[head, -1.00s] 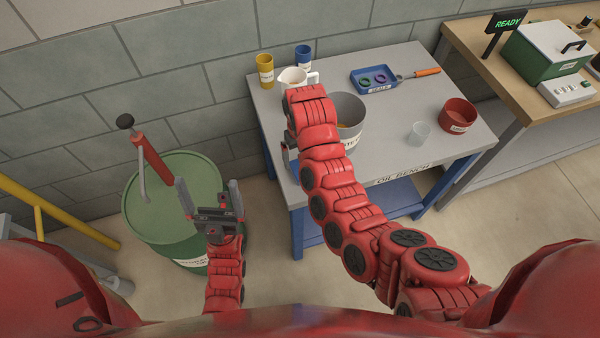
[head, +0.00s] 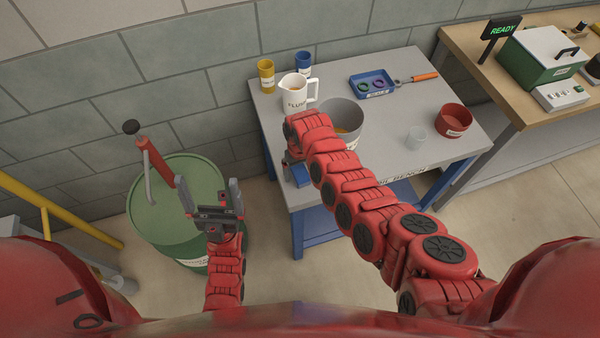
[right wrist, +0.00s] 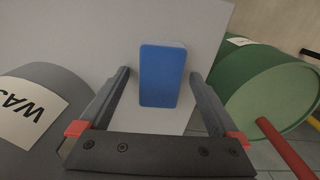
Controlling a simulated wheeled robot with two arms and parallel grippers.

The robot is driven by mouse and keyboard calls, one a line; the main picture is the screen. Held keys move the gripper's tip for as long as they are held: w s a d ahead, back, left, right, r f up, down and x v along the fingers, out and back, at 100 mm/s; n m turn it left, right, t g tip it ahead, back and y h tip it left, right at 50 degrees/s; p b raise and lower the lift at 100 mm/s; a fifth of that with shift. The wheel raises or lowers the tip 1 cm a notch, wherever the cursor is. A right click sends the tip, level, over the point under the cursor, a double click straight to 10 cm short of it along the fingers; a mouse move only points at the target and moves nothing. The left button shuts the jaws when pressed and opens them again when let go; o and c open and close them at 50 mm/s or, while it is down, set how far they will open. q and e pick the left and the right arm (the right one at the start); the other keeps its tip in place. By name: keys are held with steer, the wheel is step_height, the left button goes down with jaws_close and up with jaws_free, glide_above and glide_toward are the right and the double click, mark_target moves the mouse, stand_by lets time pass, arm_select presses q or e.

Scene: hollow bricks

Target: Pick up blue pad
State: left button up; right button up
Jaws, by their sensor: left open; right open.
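The blue pad (right wrist: 162,77) lies on the grey bench top in the right wrist view, lengthwise between my right gripper's fingers, with space on both sides. In the head view a part of the blue pad (head: 301,174) shows at the bench's left front corner, beside my right arm. My right gripper (right wrist: 160,84) is open and empty, facing down over the pad. Its height above the pad is hard to tell. In the head view the arm hides most of it. My left gripper (head: 209,186) is open and empty in front of the green drum.

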steer(key=shift+f, duration=0.1)
steer(key=c, duration=1.4)
steer(key=shift+r, duration=0.2)
